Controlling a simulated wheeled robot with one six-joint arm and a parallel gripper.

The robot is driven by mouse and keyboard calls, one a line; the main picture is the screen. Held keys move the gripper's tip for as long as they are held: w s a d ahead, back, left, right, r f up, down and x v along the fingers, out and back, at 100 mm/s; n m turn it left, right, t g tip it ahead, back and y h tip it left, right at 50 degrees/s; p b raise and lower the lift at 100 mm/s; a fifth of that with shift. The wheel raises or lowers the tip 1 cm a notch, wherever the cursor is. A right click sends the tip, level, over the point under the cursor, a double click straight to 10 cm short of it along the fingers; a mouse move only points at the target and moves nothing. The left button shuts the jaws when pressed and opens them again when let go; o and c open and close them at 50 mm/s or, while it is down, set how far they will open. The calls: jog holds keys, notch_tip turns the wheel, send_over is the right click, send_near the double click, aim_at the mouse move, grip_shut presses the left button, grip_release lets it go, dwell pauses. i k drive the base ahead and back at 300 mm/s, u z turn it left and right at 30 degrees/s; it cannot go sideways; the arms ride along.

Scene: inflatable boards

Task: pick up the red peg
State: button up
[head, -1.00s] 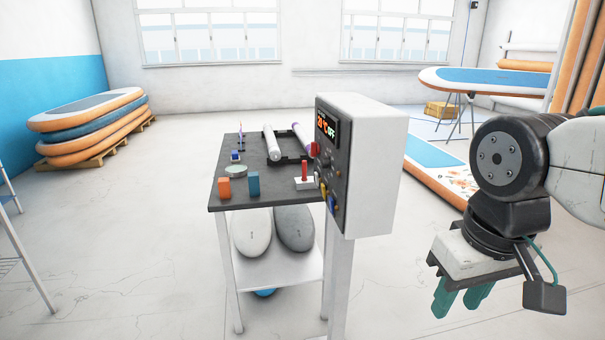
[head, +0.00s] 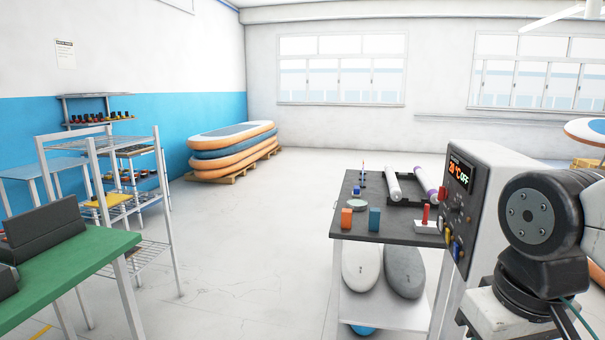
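The red peg (head: 425,214) stands upright on a small white base (head: 428,227). The base is on the dark top of a small table (head: 390,237), near its right edge, beside the control box.
The control box (head: 493,190) stands close to the table's right side. A green table (head: 75,262) and a metal rack (head: 160,190) are left. The floor between is clear.

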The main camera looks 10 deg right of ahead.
aim_at(426, 210)
jog(key=u, duration=0.5)
jog(key=i, duration=5.85)
jog(key=z, duration=4.35)
